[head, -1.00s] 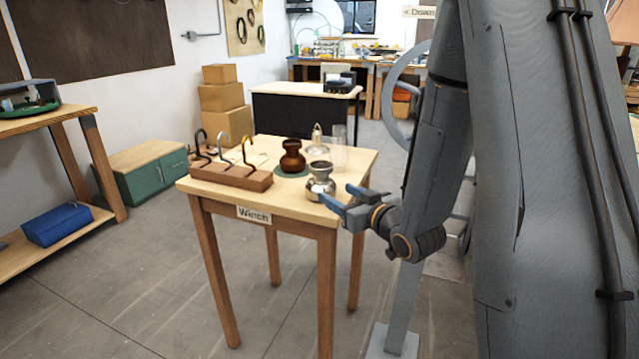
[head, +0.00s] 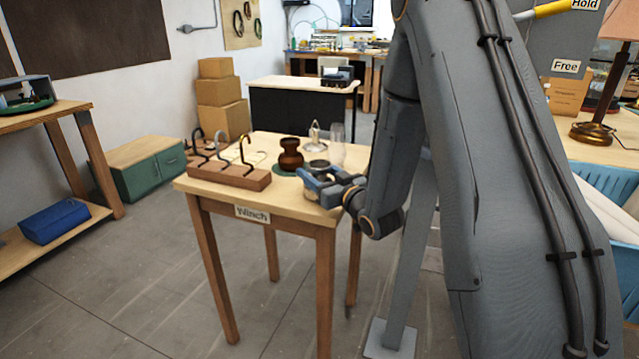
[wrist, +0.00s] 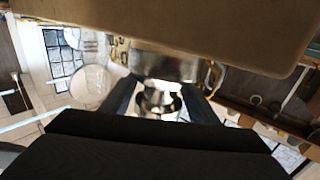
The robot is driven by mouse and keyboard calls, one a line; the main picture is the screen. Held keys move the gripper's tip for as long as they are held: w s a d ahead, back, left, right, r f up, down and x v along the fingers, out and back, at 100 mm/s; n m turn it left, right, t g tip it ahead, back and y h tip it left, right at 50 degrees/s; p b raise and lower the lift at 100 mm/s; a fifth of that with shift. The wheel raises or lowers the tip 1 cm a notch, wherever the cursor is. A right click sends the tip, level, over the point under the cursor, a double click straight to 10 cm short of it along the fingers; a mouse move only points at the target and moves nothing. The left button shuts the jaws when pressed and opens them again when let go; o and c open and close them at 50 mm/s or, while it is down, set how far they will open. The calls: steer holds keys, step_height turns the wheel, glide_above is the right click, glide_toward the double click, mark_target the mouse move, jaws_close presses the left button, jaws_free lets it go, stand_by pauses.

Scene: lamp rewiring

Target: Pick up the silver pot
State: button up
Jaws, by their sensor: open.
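The silver pot (head: 318,164) stands near the front right of the small wooden table (head: 200,183). In the head view my gripper (head: 318,184) is in front of it and hides most of its body; only the upper part shows. In the wrist view the shiny pot (wrist: 160,99) shows between my two dark fingers, one on each side. The fingers are open, and I cannot tell whether either touches the pot.
A brown pot (head: 290,155) stands close behind on a green disc. A clear glass cylinder (head: 337,145) and a small silver piece (head: 314,134) are at the back. A wooden block with hooks (head: 228,175) stands left.

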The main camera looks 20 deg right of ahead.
steer(key=shift+x, duration=1.35)
steer(key=c, duration=0.8)
steer(key=shift+c, duration=0.7)
steer(key=shift+r, duration=0.1)
